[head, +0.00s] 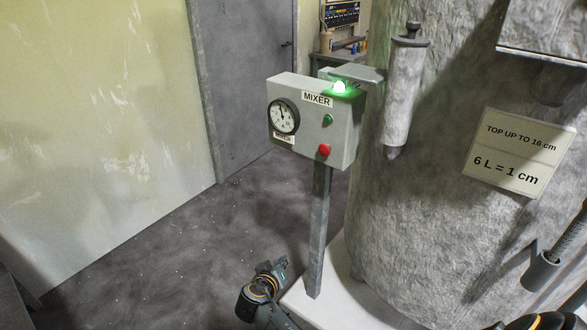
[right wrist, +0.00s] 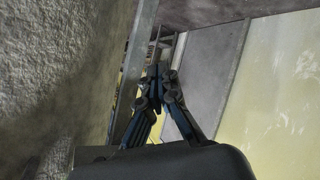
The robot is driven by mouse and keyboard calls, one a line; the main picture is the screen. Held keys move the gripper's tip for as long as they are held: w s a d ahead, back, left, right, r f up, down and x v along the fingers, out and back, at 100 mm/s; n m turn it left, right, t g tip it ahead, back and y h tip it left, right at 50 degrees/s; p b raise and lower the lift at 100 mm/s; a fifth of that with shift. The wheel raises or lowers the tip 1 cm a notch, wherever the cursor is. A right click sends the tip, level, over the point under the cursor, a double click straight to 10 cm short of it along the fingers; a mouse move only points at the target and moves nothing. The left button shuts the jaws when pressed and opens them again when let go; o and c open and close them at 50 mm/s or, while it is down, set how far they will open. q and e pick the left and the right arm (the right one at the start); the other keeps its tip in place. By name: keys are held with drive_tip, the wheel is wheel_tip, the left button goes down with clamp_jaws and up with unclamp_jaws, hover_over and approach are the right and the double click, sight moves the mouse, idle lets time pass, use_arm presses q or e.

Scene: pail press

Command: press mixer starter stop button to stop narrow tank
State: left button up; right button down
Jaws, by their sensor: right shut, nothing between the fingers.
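The mixer starter is a grey box (head: 343,125) labelled MIXER on a grey post (head: 319,225) in the head view. It has a red button (head: 323,150) low on its front, a green button (head: 328,119) above that and a lit green lamp (head: 340,87) on top. A round dial gauge (head: 284,117) is at its left. A rough grey tank (head: 420,225) stands right behind it. My right gripper (head: 279,263) is low, left of the post and well below the box, apart from both. In the right wrist view its fingers (right wrist: 159,74) are closed together and empty. My left gripper does not show.
A sign (head: 515,152) and a grey cylinder with a pointed lower end (head: 403,90) are on the tank's side. A pale plinth (head: 345,305) is under the post. A grey door (head: 245,80) and a bench with items stand behind.

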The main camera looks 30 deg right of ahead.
wheel_tip(320, 180, up, 15)
drive_tip(key=w+d+m+h, duration=0.2)
drive_tip(key=m+h, duration=0.1)
drive_tip(key=m, duration=0.1)
drive_tip(key=m+g+h+p, duration=0.2)
drive_tip(key=m+h, duration=0.3)
drive_tip(key=m, duration=0.2)
approach(323, 152)
drive_tip(key=p+x, duration=0.1)
drive_tip(key=x, duration=0.3)
drive_tip(key=shift+d+r, duration=0.1)
drive_tip(key=shift+r, duration=0.1)
drive_tip(key=shift+w+d+f+b, duration=0.15)
drive_tip(key=shift+d+f+b, duration=0.1)
drive_tip(key=shift+d+b, duration=0.15)
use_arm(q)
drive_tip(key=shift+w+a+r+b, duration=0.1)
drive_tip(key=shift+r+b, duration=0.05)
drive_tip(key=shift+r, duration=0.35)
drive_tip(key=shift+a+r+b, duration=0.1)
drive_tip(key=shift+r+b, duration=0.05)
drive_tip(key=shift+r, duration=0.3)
use_arm(e)
drive_tip(key=shift+w+d+r, duration=0.1)
drive_tip(key=shift+w+d, duration=0.2)
drive_tip(key=shift+d, duration=0.25)
